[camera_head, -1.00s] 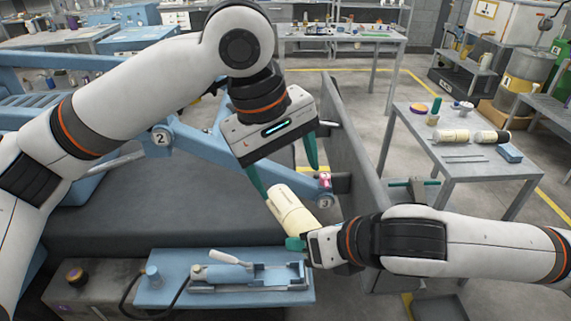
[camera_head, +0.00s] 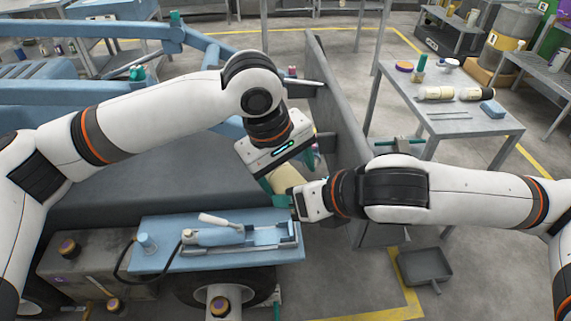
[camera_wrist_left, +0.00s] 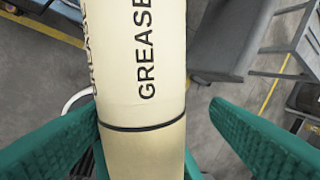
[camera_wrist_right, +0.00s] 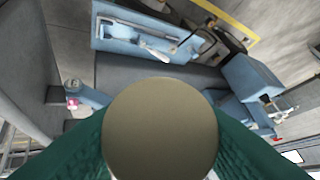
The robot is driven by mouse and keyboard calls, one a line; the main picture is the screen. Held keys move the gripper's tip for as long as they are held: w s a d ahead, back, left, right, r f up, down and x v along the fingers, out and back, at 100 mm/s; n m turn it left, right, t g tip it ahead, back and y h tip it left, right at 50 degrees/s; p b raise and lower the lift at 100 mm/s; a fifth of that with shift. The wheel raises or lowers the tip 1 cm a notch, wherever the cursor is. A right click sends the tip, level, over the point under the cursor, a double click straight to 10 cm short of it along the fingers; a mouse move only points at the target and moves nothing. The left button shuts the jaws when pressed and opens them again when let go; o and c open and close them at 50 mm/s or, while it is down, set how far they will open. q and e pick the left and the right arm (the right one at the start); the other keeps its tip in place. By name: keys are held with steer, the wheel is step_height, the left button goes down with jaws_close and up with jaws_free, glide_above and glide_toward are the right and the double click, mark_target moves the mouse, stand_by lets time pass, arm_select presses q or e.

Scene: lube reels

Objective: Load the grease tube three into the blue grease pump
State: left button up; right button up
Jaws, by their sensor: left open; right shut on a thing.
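A cream grease tube (camera_head: 286,179) is held above the area beside the blue bench plate; its number is not readable. In the left wrist view the tube (camera_wrist_left: 140,70) shows the word GREASE and a dark band. My right gripper (camera_head: 284,200) is shut on the tube, whose round end (camera_wrist_right: 160,130) fills the right wrist view. My left gripper (camera_wrist_left: 157,105) is open, its teal fingers on either side of the tube. In the head view its hand hides part of the tube. The blue grease pump (camera_head: 225,236) lies on the blue plate (camera_head: 160,262), with an open trough to the right.
A grey side table (camera_head: 450,125) at the right holds two more cream tubes (camera_head: 435,93), a blue block (camera_head: 492,109) and small items. A grey upright panel (camera_head: 335,110) stands behind my grippers. A grey tray (camera_head: 425,265) lies on the floor at right.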

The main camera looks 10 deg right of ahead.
arm_select(q)
steer(key=shift+c, duration=0.3)
steer(key=shift+d+r, duration=0.1)
steer(key=c, duration=1)
arm_select(e)
steer(key=shift+a, duration=0.1)
arm_select(q)
steer(key=shift+c, duration=0.5)
arm_select(e)
steer(key=o, duration=1)
steer(key=shift+s, duration=0.1)
steer(key=shift+o, duration=0.5)
